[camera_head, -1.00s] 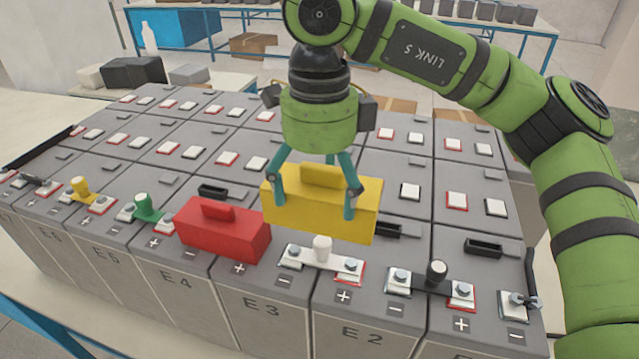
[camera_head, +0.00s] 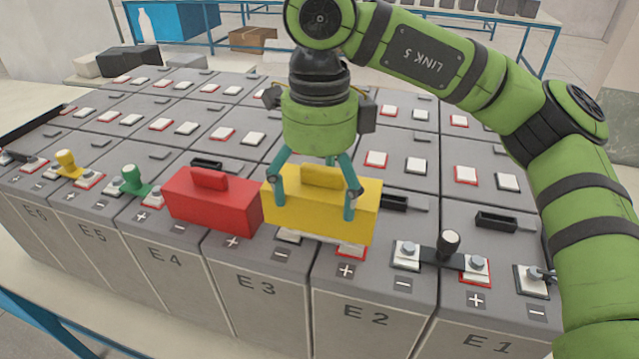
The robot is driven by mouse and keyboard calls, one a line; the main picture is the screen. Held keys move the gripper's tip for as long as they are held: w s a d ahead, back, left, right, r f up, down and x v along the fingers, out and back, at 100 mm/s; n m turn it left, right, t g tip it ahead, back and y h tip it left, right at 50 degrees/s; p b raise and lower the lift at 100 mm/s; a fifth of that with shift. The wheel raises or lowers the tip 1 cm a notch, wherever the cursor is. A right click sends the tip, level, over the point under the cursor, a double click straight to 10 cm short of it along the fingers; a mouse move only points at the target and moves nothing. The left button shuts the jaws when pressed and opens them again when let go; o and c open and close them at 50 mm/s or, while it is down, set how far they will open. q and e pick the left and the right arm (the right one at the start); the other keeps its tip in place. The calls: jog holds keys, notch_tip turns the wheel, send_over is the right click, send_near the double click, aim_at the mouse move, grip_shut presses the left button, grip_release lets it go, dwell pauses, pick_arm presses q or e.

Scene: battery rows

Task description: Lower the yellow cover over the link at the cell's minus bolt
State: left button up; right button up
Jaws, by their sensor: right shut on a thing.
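My right gripper (camera_head: 312,204) is shut on the yellow cover (camera_head: 322,220), a box with a raised grip on top. The cover is level, in front of the joint between cells E3 and E2. It hides the white-knobbed link there; only the E3 minus terminal (camera_head: 289,237) and E2 plus terminal (camera_head: 352,251) peek out below its lower edge. I cannot tell whether it touches the cell tops. A black-knobbed link (camera_head: 442,257) joins E2 minus and E1 plus, uncovered. My left gripper is not in view.
A red cover (camera_head: 212,207) sits close left of the yellow one, over the E4 and E3 terminals. Green (camera_head: 132,180) and yellow (camera_head: 66,162) knobbed links stand further left.

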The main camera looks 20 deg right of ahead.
jog(key=shift+f+b, duration=1.6)
jog(key=shift+f, duration=0.45)
jog(key=o, duration=0.9)
jog(key=shift+r, duration=0.1)
notch_tip(320, 180, up, 12)
jog(key=shift+f, duration=0.15)
